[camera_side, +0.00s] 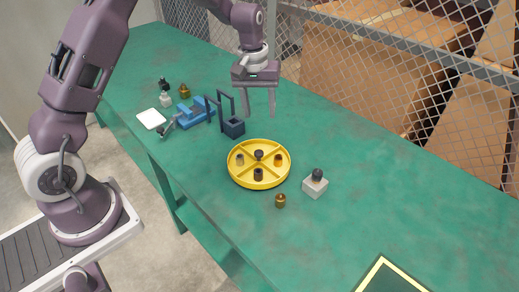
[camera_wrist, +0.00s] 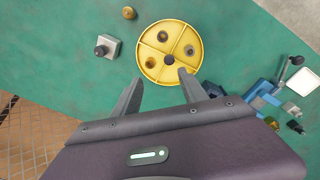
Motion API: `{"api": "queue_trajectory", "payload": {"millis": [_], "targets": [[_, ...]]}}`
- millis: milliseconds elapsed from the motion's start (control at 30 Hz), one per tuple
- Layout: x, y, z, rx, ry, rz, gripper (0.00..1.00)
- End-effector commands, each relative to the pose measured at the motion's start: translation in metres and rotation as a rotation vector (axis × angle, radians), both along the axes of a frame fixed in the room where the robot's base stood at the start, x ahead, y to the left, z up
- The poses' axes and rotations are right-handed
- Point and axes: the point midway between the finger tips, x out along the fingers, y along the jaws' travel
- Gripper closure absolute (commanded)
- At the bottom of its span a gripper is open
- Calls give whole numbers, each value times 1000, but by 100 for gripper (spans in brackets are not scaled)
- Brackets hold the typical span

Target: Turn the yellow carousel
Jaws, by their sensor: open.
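The yellow carousel (camera_side: 259,184) is a round dish on the green table, divided into compartments by low walls, with a dark knob at its centre. Dark and brownish cylindrical pieces stand in several compartments. It shows at the top middle in the wrist view (camera_wrist: 147,38). My gripper (camera_side: 259,112) is open and empty, pointing down, above the table and behind the carousel in the side view. In the wrist view, its two fingers (camera_wrist: 160,82) are spread, with the carousel beyond them; I see no clear contact.
A grey block with a dark knob (camera_side: 315,184) and a small brass piece (camera_side: 280,200) stand near the carousel. A dark blue holder (camera_side: 233,127), blue fixture (camera_side: 195,113) and white square (camera_side: 151,119) lie left. A mesh fence (camera_side: 400,45) runs behind. The table's right middle is clear.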

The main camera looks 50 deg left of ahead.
Motion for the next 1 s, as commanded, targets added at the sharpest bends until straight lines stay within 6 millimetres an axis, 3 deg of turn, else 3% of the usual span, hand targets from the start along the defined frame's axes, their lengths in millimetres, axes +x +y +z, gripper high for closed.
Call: {"api": "queue_trajectory", "payload": {"millis": [33,100,200,633,933,1000], "targets": [[9,8,-36,4,38,37,50],[18,17,-72,13,68,77,50],[22,24,-103,20,90,110,50],[22,25,-175,21,98,117,50],[23,25,-181,22,97,116,50],[23,25,-181,22,97,116,59]]}}
